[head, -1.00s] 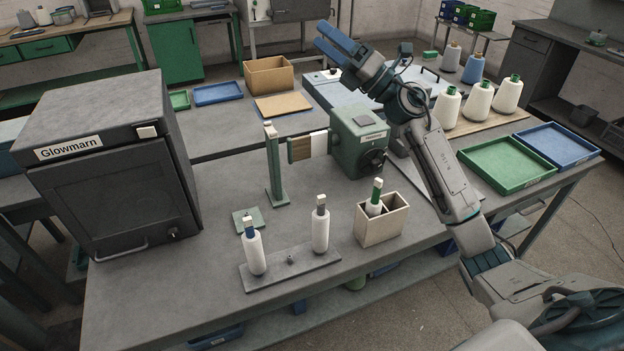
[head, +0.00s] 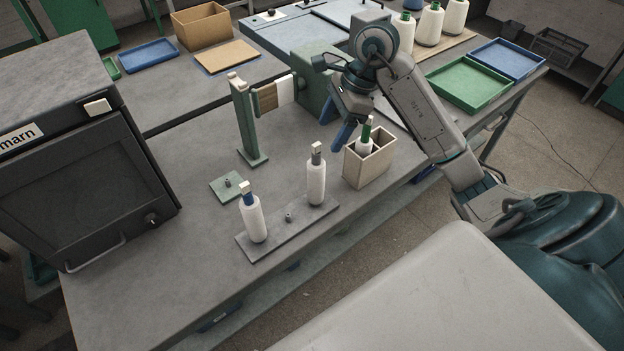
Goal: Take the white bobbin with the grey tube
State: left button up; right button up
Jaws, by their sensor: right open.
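The white bobbin with the grey tube (head: 316,183) stands upright on the right part of a grey peg board (head: 280,241) on the table. Its grey tube end sticks up out of the white yarn, with a pale tip. My right gripper (head: 346,136) is open and empty, with blue fingers pointing down. It is above and to the right of this bobbin, close to the bin and apart from the bobbin. One finger is partly hidden. My left gripper is not in view.
A white bobbin with a blue tube (head: 252,219) stands on the board's left end. A two-part bin (head: 368,171) holds a green-tubed bobbin (head: 364,144). A green post (head: 245,120) and a dark oven (head: 80,170) stand nearby. The table's front left is clear.

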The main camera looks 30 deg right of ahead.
aim_at(316, 159)
jog(key=x, duration=0.4)
jog(key=shift+s+b, duration=0.1)
jog(key=shift+b, duration=0.3)
jog(key=b+x, duration=0.1)
jog(key=x, duration=0.4)
jog(key=shift+a+f+b, duration=0.15)
jog(key=shift+f+b, duration=0.15)
jog(key=shift+b, duration=0.05)
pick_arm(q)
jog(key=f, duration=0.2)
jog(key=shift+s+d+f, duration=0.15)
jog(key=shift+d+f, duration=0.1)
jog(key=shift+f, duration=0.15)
pick_arm(e)
jog(key=c, duration=1)
